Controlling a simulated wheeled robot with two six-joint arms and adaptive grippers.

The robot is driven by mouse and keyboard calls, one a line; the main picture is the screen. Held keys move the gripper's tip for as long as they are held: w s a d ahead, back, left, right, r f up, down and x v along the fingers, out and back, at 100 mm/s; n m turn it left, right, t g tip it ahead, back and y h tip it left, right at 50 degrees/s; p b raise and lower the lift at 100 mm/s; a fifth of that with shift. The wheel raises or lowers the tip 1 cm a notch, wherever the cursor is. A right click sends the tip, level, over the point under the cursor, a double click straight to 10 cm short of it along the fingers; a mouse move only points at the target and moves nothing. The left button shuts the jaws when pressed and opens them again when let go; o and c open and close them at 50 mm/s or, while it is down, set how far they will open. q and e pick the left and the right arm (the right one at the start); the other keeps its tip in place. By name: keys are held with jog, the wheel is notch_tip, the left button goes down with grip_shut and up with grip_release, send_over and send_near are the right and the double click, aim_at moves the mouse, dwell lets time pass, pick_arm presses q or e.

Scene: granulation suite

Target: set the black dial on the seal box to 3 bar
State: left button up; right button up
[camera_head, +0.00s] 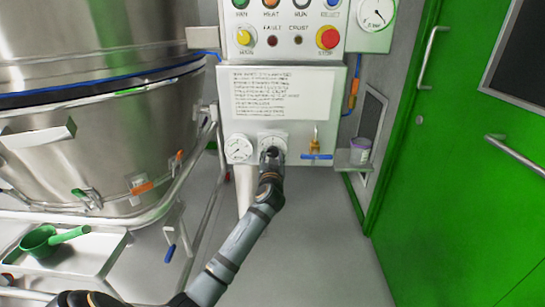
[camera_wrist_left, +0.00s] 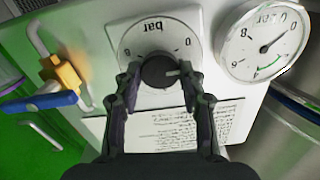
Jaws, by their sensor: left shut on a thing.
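The seal box (camera_head: 305,147) is the pale panel on the wall with a text plate. Its black dial (camera_wrist_left: 159,71) sits on a round white scale marked "bar" (camera_wrist_left: 153,42), which appears upside down in the left wrist view. A short white mark on the dial points to the right in that view; the exact value it indicates is unclear. My left gripper (camera_head: 271,155) reaches up to the dial, and in the wrist view its two fingers (camera_wrist_left: 160,76) close on the dial's sides. The fingers hide part of the scale. My right gripper is not in view.
A pressure gauge (camera_wrist_left: 262,42) is beside the dial. On the other side is a brass valve with a blue handle (camera_head: 316,157). Above are buttons and a red stop knob (camera_head: 327,37). A steel vessel (camera_head: 100,150) stands left, a green door (camera_head: 450,170) right.

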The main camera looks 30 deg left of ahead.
pick_arm(q)
jog(key=shift+c, duration=0.6)
jog(key=shift+m, duration=0.3)
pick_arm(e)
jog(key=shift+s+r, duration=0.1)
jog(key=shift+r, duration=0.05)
